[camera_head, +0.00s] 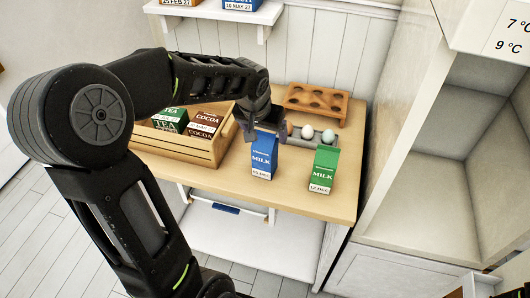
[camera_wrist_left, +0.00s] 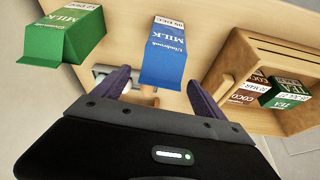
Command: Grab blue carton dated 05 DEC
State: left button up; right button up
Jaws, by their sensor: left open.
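The blue milk carton (camera_head: 263,160) stands upright near the front of the wooden tabletop. Its date label is small in the head view and seems to read 05 DEC. My left gripper (camera_head: 269,132) is open at the carton's top, its fingers apart. In the left wrist view the blue carton (camera_wrist_left: 165,50) appears upside down, its top toward the gap between the fingers (camera_wrist_left: 158,82). I cannot tell whether either finger touches it. A green milk carton (camera_head: 322,170), labelled 12 DEC, stands to its right. My right gripper is not in view.
A wooden crate (camera_head: 180,150) with tea and cocoa boxes stands to the left. Behind the cartons are a grey egg tray (camera_head: 327,138) with eggs and a wooden holder with holes (camera_head: 318,101). A wall shelf (camera_head: 215,13) is above; open white shelving (camera_head: 430,180) is at right.

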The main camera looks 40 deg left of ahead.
pick_arm(q)
jog(key=shift+w+f, duration=0.1)
jog(key=shift+f, duration=0.15)
dwell(0.4)
grip_shut()
dwell(0.8)
jog(key=shift+r, duration=0.1)
